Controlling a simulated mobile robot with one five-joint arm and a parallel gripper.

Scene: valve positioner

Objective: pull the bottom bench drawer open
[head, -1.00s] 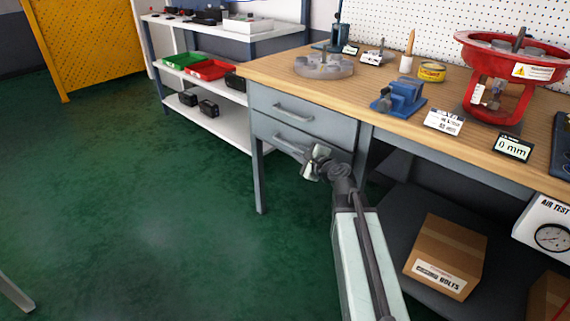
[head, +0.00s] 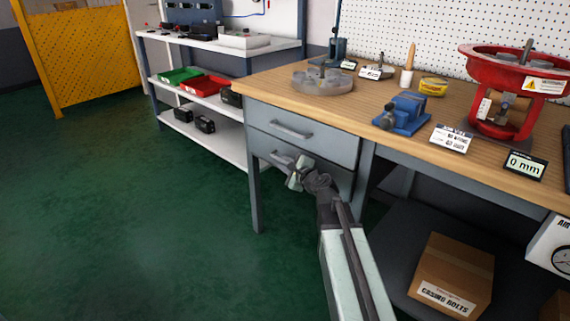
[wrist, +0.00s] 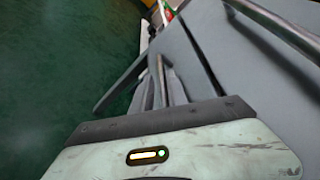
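The bottom drawer (head: 262,147) is the lower of two grey fronts under the left end of the bench. It looks closed, and my gripper and wrist hide its right part. Its bar handle (head: 280,158) shows just left of my gripper (head: 296,173), which is at the handle's right part. In the wrist view, a slim bar that looks like this handle (wrist: 160,72) runs down to between the grey fingers of my gripper (wrist: 161,95). Whether the fingers are closed on it is not clear.
The top drawer (head: 305,135) is closed above, with its own handle (head: 291,129). A bench leg (head: 256,195) stands left of the drawers. A cardboard box (head: 452,270) sits on the lower shelf at right. The green floor (head: 130,200) at left is clear.

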